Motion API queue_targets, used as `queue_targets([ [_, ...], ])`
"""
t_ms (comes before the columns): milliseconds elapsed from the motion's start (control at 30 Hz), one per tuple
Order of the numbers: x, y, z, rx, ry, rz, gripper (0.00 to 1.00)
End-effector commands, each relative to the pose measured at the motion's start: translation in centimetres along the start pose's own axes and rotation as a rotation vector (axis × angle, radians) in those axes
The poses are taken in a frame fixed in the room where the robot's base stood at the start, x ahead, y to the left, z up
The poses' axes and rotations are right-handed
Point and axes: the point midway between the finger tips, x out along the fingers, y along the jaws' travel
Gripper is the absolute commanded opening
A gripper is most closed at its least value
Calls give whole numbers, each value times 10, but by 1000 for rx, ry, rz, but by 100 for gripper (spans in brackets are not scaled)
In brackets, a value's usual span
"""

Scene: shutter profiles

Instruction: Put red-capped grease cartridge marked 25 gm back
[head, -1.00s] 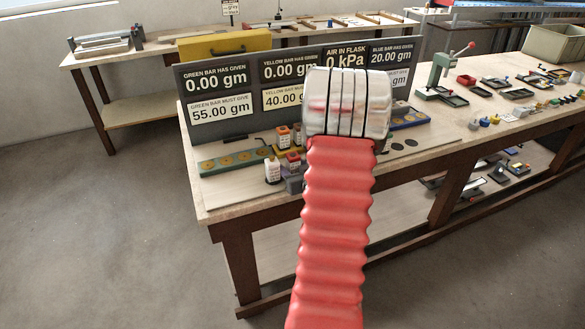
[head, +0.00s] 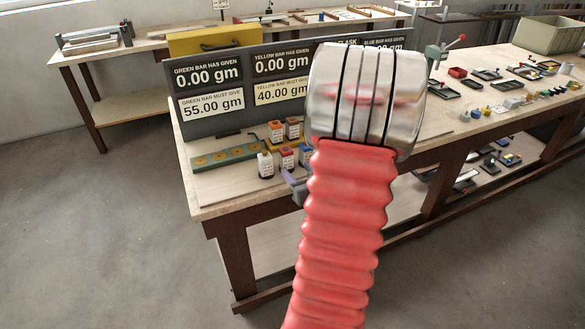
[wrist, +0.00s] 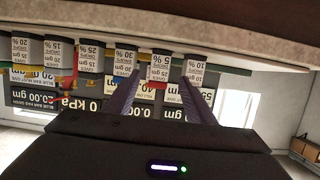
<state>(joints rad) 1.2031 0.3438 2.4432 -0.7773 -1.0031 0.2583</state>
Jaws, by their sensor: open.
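A red-capped cartridge (head: 287,157) stands upright on the bench in the head view, among other small bottles with orange, blue and black caps. In the wrist view, which looks upside down, a row of white labelled cartridges hangs across the upper part. My gripper (wrist: 160,78) is open, its two purple fingers pointing at this row. A labelled cartridge (wrist: 160,66) with red by its cap end lines up with the gap between the fingers; I cannot tell whether they are around it. Its gram mark is too small to read surely. In the head view my arm hides most of the gripper.
A green bar with round seats (head: 228,155) lies left of the bottles. The bench front (head: 212,207) has bare space. Trays and small parts lie at the right.

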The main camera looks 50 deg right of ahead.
Motion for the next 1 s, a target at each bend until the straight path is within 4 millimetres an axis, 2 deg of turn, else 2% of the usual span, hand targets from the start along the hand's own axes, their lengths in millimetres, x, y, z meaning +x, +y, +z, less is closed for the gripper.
queue_targets([
  [100,-12,0,-1,-1,1,1,50],
  [233,-17,0,0,-1,0,0,50],
  [1000,-18,0,0,-1,0,0,50],
])
